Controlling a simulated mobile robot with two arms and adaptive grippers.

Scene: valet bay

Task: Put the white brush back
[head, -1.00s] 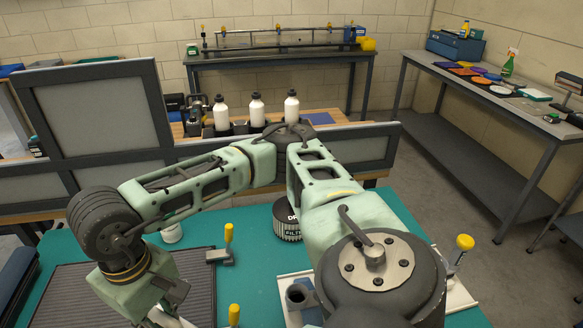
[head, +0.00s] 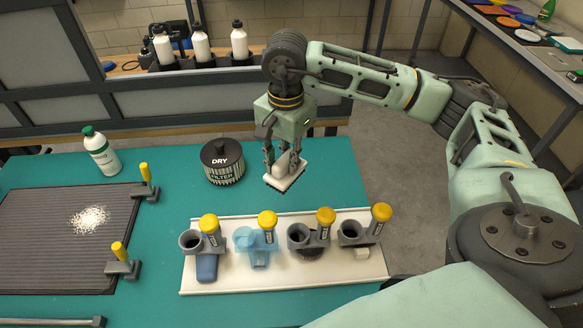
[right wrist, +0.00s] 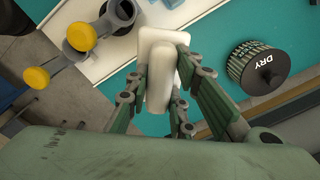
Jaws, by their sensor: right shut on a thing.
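My right gripper (head: 283,160) is shut on the white brush (head: 287,176) and holds it to the right of the black DRY filter can (head: 224,165). The brush has a pale block with a rounded grip on top, and dark bristles just show below. In the right wrist view the brush (right wrist: 155,70) sits between the fingers (right wrist: 160,95). A white rack board (head: 225,285) lies in front on the teal table, with a row of grey holders and yellow-capped tubes. A blue item (head: 206,267) sits at its leftmost holder. My left gripper is out of view.
A ribbed dark mat (head: 60,255) at left carries a pile of white granules (head: 89,219) and two yellow-knobbed clamps. A green-capped bottle (head: 102,153) stands behind it. Teal table (head: 165,225) is clear between mat and rack.

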